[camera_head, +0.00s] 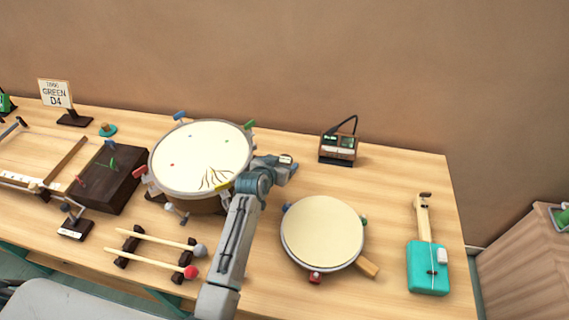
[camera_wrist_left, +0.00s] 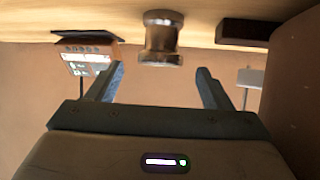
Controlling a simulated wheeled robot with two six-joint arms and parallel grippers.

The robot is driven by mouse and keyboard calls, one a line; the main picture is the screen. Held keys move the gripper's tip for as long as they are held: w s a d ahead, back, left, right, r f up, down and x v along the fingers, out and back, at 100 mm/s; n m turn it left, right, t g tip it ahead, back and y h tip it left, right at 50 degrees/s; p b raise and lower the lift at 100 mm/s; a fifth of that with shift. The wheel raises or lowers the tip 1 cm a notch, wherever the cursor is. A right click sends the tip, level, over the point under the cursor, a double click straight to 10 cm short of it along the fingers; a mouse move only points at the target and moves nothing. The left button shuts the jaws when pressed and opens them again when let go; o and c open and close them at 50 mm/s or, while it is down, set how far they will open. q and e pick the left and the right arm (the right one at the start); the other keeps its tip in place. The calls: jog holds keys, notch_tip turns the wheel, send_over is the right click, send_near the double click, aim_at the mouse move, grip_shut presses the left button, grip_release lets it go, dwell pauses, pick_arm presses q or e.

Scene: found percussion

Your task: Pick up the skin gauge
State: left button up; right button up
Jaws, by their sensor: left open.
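A metal spool-shaped piece (camera_wrist_left: 162,40), probably the skin gauge, stands on the wooden table in the left wrist view, where the table is at the top. It appears in the gap between the fingers of my left gripper (camera_wrist_left: 160,85), apparently beyond the tips and not held. In the head view my left gripper (camera_head: 287,165) is low, just right of the big drum, and the spool piece is not clearly visible there, perhaps hidden by the gripper. My left gripper is open and empty. My right gripper is not in view.
A small boxed device with green displays (camera_head: 338,147) stands behind and right of the gripper; it also shows in the left wrist view (camera_wrist_left: 90,58). The big drum (camera_head: 200,158) is close on the left. A flat round drum (camera_head: 322,232) and a teal instrument (camera_head: 428,266) lie right.

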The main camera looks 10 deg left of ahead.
aim_at(284, 160)
pick_arm(q)
jog(key=shift+p+x, duration=0.35)
jog(key=shift+x, duration=2.7)
jog(key=shift+s, duration=0.1)
jog(key=c, duration=1.3)
